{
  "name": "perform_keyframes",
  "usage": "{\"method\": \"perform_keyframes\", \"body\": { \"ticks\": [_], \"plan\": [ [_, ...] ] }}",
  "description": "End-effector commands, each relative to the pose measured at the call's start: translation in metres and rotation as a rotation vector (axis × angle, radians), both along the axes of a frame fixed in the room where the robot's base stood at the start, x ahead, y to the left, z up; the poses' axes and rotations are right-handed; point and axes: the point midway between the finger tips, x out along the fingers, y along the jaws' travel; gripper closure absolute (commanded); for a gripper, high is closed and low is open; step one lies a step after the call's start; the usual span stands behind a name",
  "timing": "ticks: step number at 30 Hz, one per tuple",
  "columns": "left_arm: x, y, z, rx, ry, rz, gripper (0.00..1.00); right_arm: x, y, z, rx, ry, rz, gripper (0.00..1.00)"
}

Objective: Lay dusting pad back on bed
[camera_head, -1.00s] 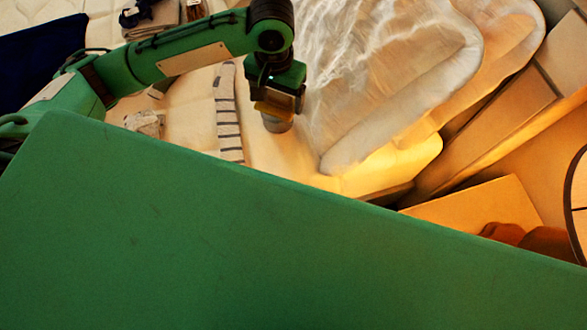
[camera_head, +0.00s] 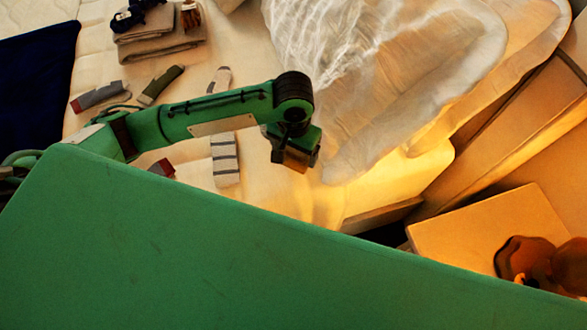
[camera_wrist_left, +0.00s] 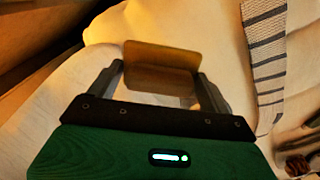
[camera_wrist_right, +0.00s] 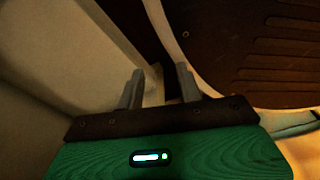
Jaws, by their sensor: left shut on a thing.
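The dusting pad (camera_wrist_left: 160,68), a flat brown folded piece, is between the two fingers of my left gripper (camera_wrist_left: 160,85) in the left wrist view. The fingers are shut on its sides. In the head view my left gripper (camera_head: 293,160) hangs over the cream bed (camera_head: 375,185), near its front edge. The pad is hard to make out there, and I cannot tell whether it touches the bed. My right gripper (camera_wrist_right: 158,88) shows only in the right wrist view. Its fingers are apart with nothing between them, beside a pale wall-like surface.
A striped cloth (camera_head: 225,160) lies just left of my left gripper. A crumpled white translucent cover (camera_head: 400,70) lies to the right. Folded brown towels (camera_head: 160,35) and several socks lie further back. A wooden box (camera_head: 480,220) stands right of the bed.

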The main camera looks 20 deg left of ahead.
Motion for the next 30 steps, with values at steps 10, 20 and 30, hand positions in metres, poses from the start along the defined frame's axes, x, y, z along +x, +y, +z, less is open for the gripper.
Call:
{"method": "perform_keyframes", "body": {
  "ticks": [10, 20, 30],
  "plan": [
    [0.000, 0.000, -0.053, 0.001, -0.001, 0.000, 0.40, 0.009, 0.002, 0.004, 0.002, -0.002, -0.001, 0.64],
    [0.000, 0.001, -0.094, 0.002, 0.001, 0.000, 0.40, 0.015, 0.004, 0.007, 0.002, -0.002, -0.002, 0.64],
    [0.000, 0.000, -0.097, 0.001, -0.001, 0.000, 0.40, 0.022, 0.006, 0.012, 0.004, -0.012, -0.003, 0.64]
  ]
}}
